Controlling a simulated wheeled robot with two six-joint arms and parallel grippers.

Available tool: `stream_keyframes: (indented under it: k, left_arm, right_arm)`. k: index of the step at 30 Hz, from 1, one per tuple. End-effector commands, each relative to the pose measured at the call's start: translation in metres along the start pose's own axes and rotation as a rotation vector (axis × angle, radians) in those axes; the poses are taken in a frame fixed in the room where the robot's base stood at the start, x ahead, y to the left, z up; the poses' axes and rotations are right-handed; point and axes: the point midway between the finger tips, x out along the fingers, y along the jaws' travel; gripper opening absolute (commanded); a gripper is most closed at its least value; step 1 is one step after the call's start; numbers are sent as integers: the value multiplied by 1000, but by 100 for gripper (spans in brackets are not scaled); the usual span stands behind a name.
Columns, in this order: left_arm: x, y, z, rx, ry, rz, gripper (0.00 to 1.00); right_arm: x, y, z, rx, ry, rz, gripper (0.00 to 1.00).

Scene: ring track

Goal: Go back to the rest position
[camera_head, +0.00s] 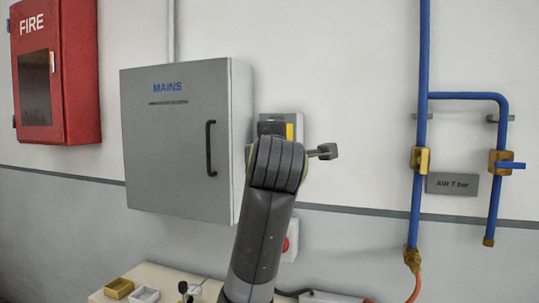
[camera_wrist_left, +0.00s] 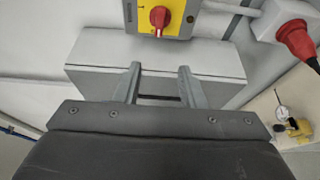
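My left arm (camera_head: 262,235) rises from the bottom middle of the head view, and its wrist (camera_head: 277,163) is in front of the right edge of the grey MAINS cabinet (camera_head: 165,130). The wrist hides the fingers in that view. In the left wrist view my left gripper (camera_wrist_left: 159,82) has its two fingers apart, with nothing held between them. Beyond them is a grey box face (camera_wrist_left: 220,62), apparently the cabinet. Whether the fingers touch it is unclear. My right gripper is in neither view.
A yellow switch with a red knob (camera_wrist_left: 160,16) is just beyond the fingers; a red plug (camera_wrist_left: 296,40) is beside it. A red FIRE box (camera_head: 75,70) hangs left, blue pipes (camera_head: 420,70) run right. A table (camera_head: 160,278) with small trays stands below.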

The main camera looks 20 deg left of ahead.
Motion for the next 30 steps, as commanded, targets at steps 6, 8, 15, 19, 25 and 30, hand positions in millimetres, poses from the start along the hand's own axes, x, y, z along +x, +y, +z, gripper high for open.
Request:
stream_keyframes:
  k: [6,8,15,19,25,30]
  left_arm:
    - [-7,0,0,0,-1,-1,36]
    - [-7,0,0,0,-1,-1,36]
    - [-6,0,0,0,0,-1,36]
    - [-1,-15,-2,29,-1,-21,36]
    - [19,-103,-18,223,-21,-137,36]
    - [24,-201,-41,448,-70,-264,36]
  right_arm:
    - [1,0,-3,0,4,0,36]
    - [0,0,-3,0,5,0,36]
    - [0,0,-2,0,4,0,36]
    - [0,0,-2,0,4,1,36]
    - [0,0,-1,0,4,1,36]
    - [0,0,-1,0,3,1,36]
